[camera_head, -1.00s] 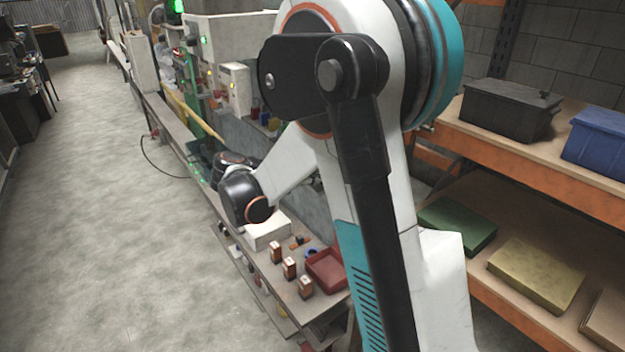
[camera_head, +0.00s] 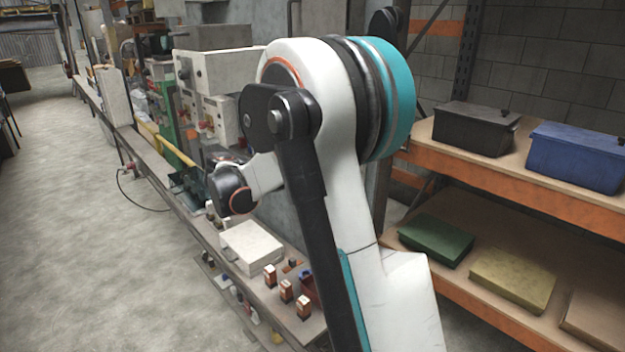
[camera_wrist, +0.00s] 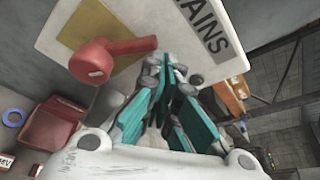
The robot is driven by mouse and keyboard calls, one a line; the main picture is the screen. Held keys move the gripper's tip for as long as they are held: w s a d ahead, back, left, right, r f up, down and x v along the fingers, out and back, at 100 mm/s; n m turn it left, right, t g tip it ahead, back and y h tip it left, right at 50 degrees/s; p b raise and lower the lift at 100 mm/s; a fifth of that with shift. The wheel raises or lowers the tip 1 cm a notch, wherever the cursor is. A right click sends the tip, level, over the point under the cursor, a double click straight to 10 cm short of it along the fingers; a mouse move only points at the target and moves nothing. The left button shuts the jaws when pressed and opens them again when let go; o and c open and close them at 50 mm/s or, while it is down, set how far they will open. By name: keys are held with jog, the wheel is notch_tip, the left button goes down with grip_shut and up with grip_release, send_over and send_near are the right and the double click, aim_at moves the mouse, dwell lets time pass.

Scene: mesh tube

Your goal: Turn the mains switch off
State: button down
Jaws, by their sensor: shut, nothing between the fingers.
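The mains switch shows in the wrist view as a red lever (camera_wrist: 122,48) on a pale panel with a yellow plate (camera_wrist: 84,28) and a label (camera_wrist: 203,30) reading "MAINS". The lever lies nearly sideways in the picture, its round red hub at left and its thin end at right. My gripper (camera_wrist: 165,68) has its teal fingers together with nothing between them. Its tips are close beside the lever's thin end; I cannot tell whether they touch. In the head view the switch and my fingers are not discernible behind my arm.
The bench holds a white box (camera_head: 251,241), several small brown blocks (camera_head: 286,291) and a red tray (camera_wrist: 50,128). Machine boxes (camera_head: 222,70) stand farther along it. Shelves at right carry a black bin (camera_head: 465,128) and a blue bin (camera_head: 578,157).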

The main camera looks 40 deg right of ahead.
jog(key=shift+w+r, duration=0.4)
jog(key=shift+w, duration=0.25)
jog(key=shift+w+r, duration=0.4)
jog(key=shift+w, duration=0.25)
jog(key=shift+w+a, duration=0.1)
